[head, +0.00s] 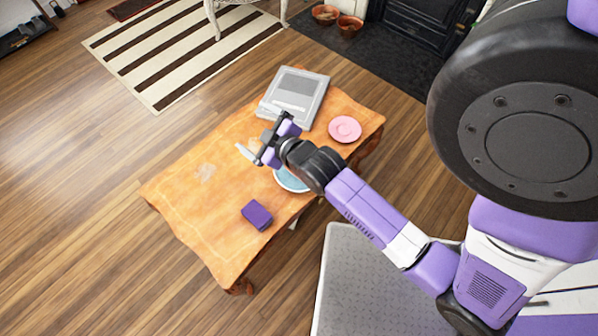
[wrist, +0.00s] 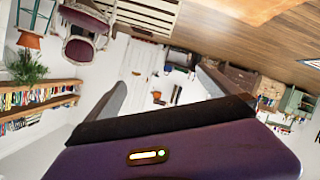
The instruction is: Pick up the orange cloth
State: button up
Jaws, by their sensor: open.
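I cannot make out a separate orange cloth in either view. The low table (head: 185,200) has an orange top with a wavy edge, and no cloth stands out from it. My gripper (head: 268,140) is open over the middle of the table, with nothing seen between its fingers. In the wrist view its two grey fingers (wrist: 160,78) stand apart, with the room behind them. My gripper and forearm hide part of the tabletop and part of a blue plate (head: 291,181).
On the table are a grey box-like item (head: 294,95), a pink saucer (head: 345,129) and a purple box (head: 257,215). A pale object (head: 244,152) shows beside my gripper. The tabletop's left part is mostly clear. A striped rug (head: 180,50) lies beyond.

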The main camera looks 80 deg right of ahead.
jog(key=s+d+f+n+g+y+b, duration=0.1)
jog(key=s+d+f+n+g+b, duration=0.2)
jog(key=d+f, duration=0.45)
jog(key=d+f+n+g+y+b, duration=0.1)
jog(key=d+f+n+g+y, duration=0.1)
jog(key=d+f+g, duration=0.4)
jog(key=s+a+f+n+y, duration=0.1)
jog(key=s+a+f+n, duration=0.1)
jog(key=s+a+f+n+g+y, duration=0.1)
jog(key=s+f+n+y, duration=0.1)
jog(key=s+a+f+n+y, duration=0.2)
jog(key=f, duration=0.1)
jog(key=shift+s+a+n+g, duration=0.15)
jog(key=shift+a+n+g, duration=0.2)
jog(key=shift+n+g, duration=0.05)
jog(key=shift+s+a+n, duration=0.2)
jog(key=shift+a+n, duration=0.1)
jog(key=shift+a, duration=0.05)
jog(key=shift+a+f, duration=0.1)
jog(key=shift+f+n, duration=0.3)
jog(key=shift+f, duration=0.1)
jog(key=shift+s+a+f+b, duration=0.1)
jog(key=shift+f+b, duration=0.15)
jog(key=shift+f, duration=1.45)
jog(key=shift+a+f+b, duration=0.1)
jog(key=shift+f+b, duration=0.15)
jog(key=shift+f, duration=1.45)
